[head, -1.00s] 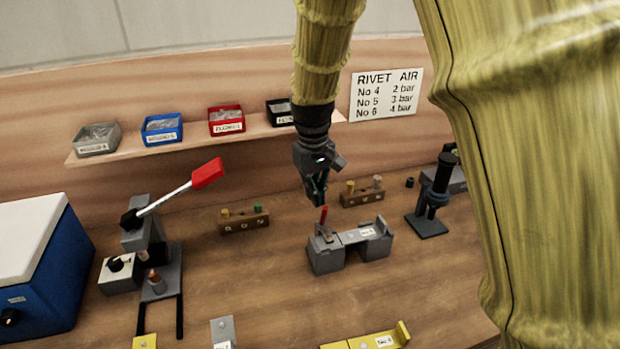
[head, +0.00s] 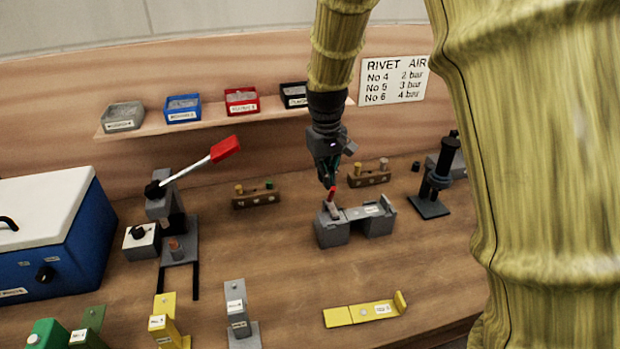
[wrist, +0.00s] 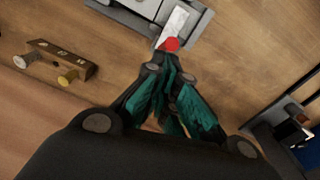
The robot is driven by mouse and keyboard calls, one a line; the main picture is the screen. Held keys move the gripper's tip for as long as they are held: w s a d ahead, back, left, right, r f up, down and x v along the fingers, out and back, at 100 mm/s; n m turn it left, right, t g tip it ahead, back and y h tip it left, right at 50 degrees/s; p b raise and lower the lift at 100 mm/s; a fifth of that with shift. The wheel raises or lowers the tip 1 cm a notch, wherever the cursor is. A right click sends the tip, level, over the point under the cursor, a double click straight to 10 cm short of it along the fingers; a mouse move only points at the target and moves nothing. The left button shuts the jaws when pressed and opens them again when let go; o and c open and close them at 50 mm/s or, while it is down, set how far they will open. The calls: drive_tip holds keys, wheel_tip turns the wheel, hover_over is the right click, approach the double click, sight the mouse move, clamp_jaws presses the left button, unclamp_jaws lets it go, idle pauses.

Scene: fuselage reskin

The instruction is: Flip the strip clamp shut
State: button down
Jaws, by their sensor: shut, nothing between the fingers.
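The strip clamp is a grey block fixture (head: 334,233) on the bench, with a small lever that has a red tip (head: 332,193). The lever stands up from the fixture's left end. My gripper (head: 331,184) is shut and empty, pointing down just above the red tip. In the wrist view the fingertips (wrist: 168,62) lie right beside the red tip (wrist: 171,44), at the end of the pale lever (wrist: 174,22). I cannot tell whether they touch it. The fixture's far part is cut off at the top of the wrist view.
A lever press with a red handle (head: 225,149) stands to the left. Small peg blocks (head: 256,198) (head: 369,176) sit behind the fixture, and a black stand (head: 436,183) stands right. A yellow bracket (head: 364,311) lies in front. Bare bench separates the press and fixture.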

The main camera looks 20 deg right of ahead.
drive_tip(key=shift+s, duration=0.35)
drive_tip(key=shift+f, duration=0.3)
drive_tip(key=shift+s, duration=0.1)
drive_tip(key=shift+w+r+p, duration=0.35)
drive_tip(key=shift+w+p, duration=0.05)
drive_tip(key=shift+p, duration=0.3)
wheel_tip(320, 180, up, 11)
drive_tip(key=w+a, duration=0.1)
drive_tip(key=w, duration=0.1)
drive_tip(key=shift+b, duration=0.3)
